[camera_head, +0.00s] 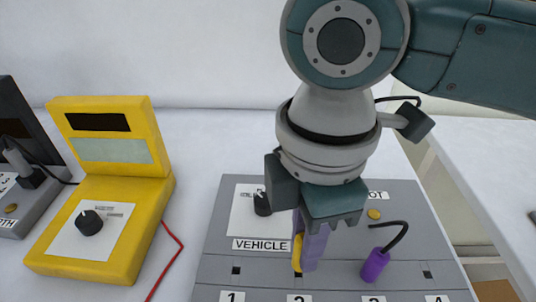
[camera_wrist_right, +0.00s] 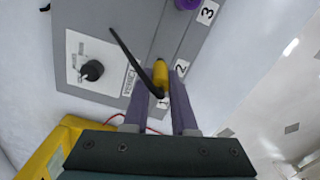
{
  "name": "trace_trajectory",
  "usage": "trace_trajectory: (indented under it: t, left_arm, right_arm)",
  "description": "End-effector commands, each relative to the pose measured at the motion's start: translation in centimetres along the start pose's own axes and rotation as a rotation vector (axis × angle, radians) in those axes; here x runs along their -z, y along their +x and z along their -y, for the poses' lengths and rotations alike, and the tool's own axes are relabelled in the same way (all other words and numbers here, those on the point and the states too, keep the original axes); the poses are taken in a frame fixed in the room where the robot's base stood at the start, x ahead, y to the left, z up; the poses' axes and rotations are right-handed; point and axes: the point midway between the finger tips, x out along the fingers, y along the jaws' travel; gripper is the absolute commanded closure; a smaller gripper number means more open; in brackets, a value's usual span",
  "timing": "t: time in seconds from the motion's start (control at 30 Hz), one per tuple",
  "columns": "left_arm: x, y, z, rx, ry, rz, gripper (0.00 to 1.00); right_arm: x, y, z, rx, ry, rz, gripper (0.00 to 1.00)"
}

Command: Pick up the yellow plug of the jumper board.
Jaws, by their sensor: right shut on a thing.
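The yellow plug (camera_head: 297,253) is upright at the jumper board (camera_head: 222,250), by the label 2, mostly hidden behind my fingers in the head view. In the right wrist view the yellow plug (camera_wrist_right: 160,73) shows between the fingertips, with a black lead beside it. My right gripper (camera_head: 308,252) points down with its purple fingers shut on the yellow plug; it also shows in the right wrist view (camera_wrist_right: 162,82). I cannot tell whether the plug's lower end is seated in the board. My left gripper is not in view.
A purple plug (camera_head: 375,264) with a black lead stands at label 3, right of the gripper. A black knob (camera_head: 262,204) is on the board's left panel. A yellow meter (camera_head: 118,225) and a red wire (camera_head: 168,262) are at left.

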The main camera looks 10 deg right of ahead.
Motion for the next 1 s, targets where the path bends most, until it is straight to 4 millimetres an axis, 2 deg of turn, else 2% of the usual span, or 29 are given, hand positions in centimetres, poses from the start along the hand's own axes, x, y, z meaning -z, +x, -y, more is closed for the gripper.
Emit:
trace_trajectory:
  t: [0.03,0.3,0.5,0.7,1.0]
  left_arm:
    - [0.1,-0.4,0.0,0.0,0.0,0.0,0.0]
    - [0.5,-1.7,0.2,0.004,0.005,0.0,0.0]
    - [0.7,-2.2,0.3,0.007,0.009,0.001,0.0]
    - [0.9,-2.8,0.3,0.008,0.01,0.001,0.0]
    - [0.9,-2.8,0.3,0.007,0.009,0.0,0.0]
  right_arm:
    - [0.0,-1.5,-0.2,-0.005,0.0,-0.002,1.0]
    - [0.0,-9.7,-0.2,-0.008,0.0,-0.002,1.0]
    - [0.1,-14.5,-0.1,-0.005,0.0,-0.002,1.0]
    - [0.0,-16.9,-0.1,-0.002,0.002,0.0,1.0]
    - [0.0,-17.2,0.0,0.001,0.002,0.0,1.0]
